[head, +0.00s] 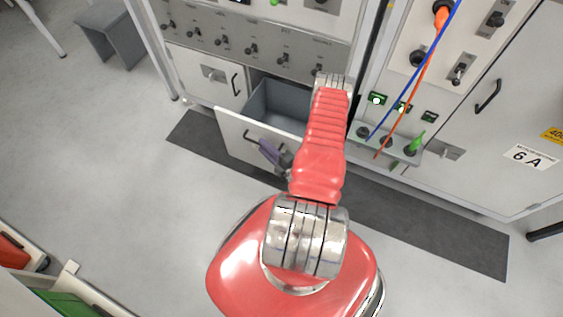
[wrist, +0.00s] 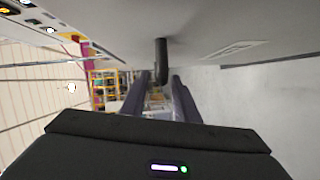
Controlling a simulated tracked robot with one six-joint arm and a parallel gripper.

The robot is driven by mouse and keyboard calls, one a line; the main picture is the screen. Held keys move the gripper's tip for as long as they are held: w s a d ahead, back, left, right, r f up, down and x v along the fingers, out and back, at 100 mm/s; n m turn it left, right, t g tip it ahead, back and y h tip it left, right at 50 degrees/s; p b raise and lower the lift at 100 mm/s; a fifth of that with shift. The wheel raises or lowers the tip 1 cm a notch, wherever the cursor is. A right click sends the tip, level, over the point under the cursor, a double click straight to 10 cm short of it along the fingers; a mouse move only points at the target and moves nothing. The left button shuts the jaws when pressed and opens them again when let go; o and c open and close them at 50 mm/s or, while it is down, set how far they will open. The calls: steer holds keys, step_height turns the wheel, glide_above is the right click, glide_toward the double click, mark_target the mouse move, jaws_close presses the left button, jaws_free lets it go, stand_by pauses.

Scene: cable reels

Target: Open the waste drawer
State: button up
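The waste drawer's white front (head: 232,140) stands well out from the cabinet in the head view, with its grey inner bin (head: 275,103) showing behind it. A black handle is on the front, partly hidden by my gripper in the head view; in the wrist view the handle (wrist: 162,62) reaches between the fingertips. My gripper (head: 266,150), with purple-grey fingers, is at the outer face of the front. In the wrist view its two fingers (wrist: 163,80) are apart, one on each side of the handle, with narrow gaps visible. My red arm hides the drawer's right part.
A closed panel with a black handle (head: 236,84) is left of the drawer. Blue and orange cables (head: 418,70) hang at the right, above a small shelf (head: 395,150) with a green plug. A dark mat (head: 400,212) lies along the cabinets. Open floor is at the left.

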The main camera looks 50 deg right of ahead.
steer(key=s+a, duration=0.1)
steer(key=s, duration=0.9)
steer(key=shift+s+a+r, duration=0.2)
steer(key=shift+s+r, duration=0.1)
steer(key=shift+s, duration=0.05)
stand_by(0.6)
